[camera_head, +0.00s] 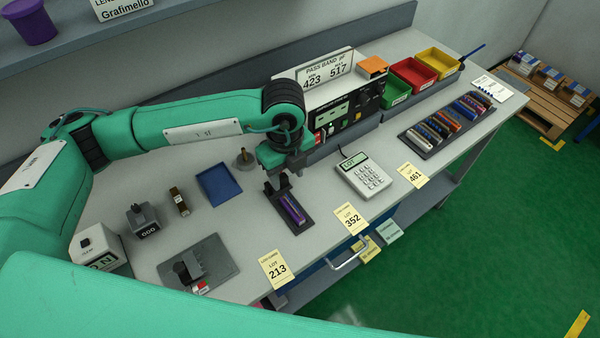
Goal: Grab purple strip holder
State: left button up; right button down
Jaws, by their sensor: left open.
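The purple strip holder (293,209) lies in a dark narrow tray (301,228) on the grey bench, left of the keypad. My left gripper (284,184) is above the far end of the tray, pointing down. Its jaws are open, and the purple holder's visible part extends from beneath it toward the bench's front edge. I cannot tell whether the fingers touch the holder. My right gripper is not in view.
A keypad device (364,176) stands right of the tray, with yellow lot cards (350,218) along the front edge. A blue tray (218,184) lies left. A rack of coloured holders (446,125), bins (412,74) and a meter (345,112) stand farther right and behind.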

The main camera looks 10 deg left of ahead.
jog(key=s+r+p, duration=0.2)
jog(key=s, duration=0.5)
pick_arm(q)
send_over(291, 206)
jog(key=f, duration=0.6)
jog(key=shift+s+a+f, duration=0.1)
jog(key=shift+a+f, duration=0.1)
jog(key=shift+f, duration=0.15)
jog(key=shift+f+p, duration=0.6)
jog(key=shift+f, duration=0.25)
jog(key=f, duration=0.1)
jog(key=f+p, duration=0.2)
jog(key=f, duration=0.1)
jog(key=shift+w+d, duration=0.15)
jog(key=shift+w, duration=0.15)
jog(key=shift+f, duration=0.4)
jog(key=shift+c, duration=0.3)
grip_shut()
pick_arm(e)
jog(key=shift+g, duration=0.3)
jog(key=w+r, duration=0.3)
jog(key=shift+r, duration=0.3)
